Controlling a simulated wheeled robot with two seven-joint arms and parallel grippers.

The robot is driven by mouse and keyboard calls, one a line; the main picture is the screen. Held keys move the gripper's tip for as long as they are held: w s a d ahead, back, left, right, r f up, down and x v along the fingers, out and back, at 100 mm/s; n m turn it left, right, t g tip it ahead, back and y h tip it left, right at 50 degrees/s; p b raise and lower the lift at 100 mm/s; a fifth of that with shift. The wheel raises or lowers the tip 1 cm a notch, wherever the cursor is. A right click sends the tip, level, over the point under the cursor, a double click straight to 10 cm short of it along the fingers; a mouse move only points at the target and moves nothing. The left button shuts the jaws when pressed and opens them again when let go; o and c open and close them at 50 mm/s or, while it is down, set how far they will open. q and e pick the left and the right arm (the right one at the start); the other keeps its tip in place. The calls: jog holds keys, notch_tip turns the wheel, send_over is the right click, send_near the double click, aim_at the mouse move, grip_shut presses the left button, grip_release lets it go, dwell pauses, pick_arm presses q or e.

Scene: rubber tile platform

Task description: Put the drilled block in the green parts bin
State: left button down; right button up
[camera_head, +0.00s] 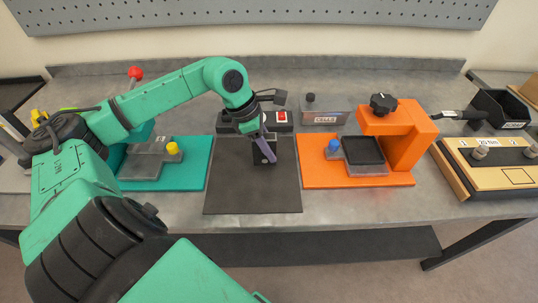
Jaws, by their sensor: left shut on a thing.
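My left gripper (266,148) reaches in from the left and points down over the dark mat (240,186). It is shut on a small dark block (264,157), just in front of the box with the red switch. The block is partly hidden by the gripper, and I cannot make out drilled holes in it for certain. I cannot make out a green parts bin. A teal base plate (190,180) at the left carries a grey fixture (145,166) with a yellow knob. My right gripper is not in view.
An orange fixture (405,140) with a black knob stands right of the mat. A switch box (282,119) with a red switch stands behind the gripper. A black bin (498,110) and a wooden-topped box (490,160) are at the far right. The mat's front is clear.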

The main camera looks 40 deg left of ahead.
pick_arm(q)
notch_tip(320, 180, down, 3)
jog(key=shift+s+r, duration=0.15)
jog(key=shift+r, duration=0.05)
jog(key=shift+f, duration=0.35)
jog(key=c, duration=0.5)
grip_release()
jog(key=shift+r, duration=0.1)
jog(key=shift+r, duration=0.15)
